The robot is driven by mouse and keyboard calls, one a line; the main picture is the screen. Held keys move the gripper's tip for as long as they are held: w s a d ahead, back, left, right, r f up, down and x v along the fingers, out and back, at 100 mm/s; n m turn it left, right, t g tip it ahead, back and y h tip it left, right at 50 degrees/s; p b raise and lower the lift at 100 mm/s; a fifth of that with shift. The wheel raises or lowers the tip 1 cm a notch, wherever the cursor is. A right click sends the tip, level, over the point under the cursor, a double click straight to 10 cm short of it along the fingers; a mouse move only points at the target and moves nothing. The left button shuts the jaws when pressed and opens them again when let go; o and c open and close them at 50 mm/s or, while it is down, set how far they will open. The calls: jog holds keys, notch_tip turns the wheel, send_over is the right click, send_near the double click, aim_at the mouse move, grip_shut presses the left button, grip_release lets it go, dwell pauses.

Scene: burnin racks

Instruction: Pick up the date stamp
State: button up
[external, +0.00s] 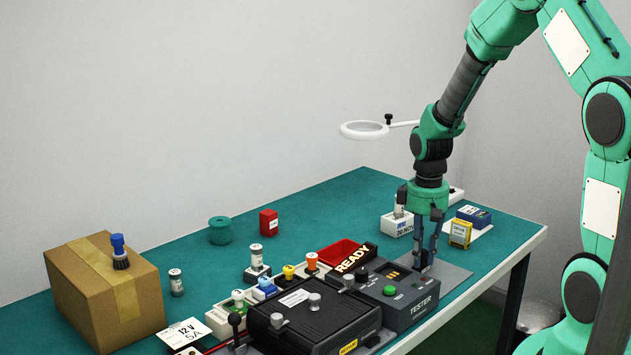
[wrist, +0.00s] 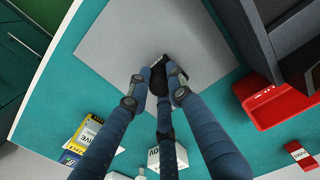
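A small black object (wrist: 158,72), which looks like the date stamp, stands on a grey mat (wrist: 110,45) in the wrist view. My gripper (wrist: 158,88) points down with its blue fingers around this object; I cannot tell whether they press on it. In the external view my gripper (external: 425,262) is low over the grey mat (external: 452,275), just behind the tester box (external: 405,305).
The black READY unit (external: 310,325) stands left of the tester. A red tray (external: 342,252) lies behind the READY sign. A yellow box (external: 460,234) and a white block (external: 396,225) stand near my gripper. A cardboard box (external: 95,300) is far left. Open green table lies behind.

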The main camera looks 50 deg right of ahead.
aim_at(424, 252)
jog(key=shift+r, duration=0.1)
grip_shut()
jog(key=shift+r, duration=0.5)
jog(key=r, duration=0.1)
jog(key=r+p, duration=0.1)
jog(key=shift+s+a+r, duration=0.15)
jog(key=shift+s+r, duration=0.15)
jog(key=s+a+p, duration=0.1)
jog(key=s+a, duration=0.2)
jog(key=s, duration=0.4)
jog(key=s+a+r+p, duration=0.1)
jog(key=s+a, duration=0.2)
jog(key=s, duration=0.4)
jog(key=shift+s+r, duration=0.1)
jog(key=shift+d, duration=0.2)
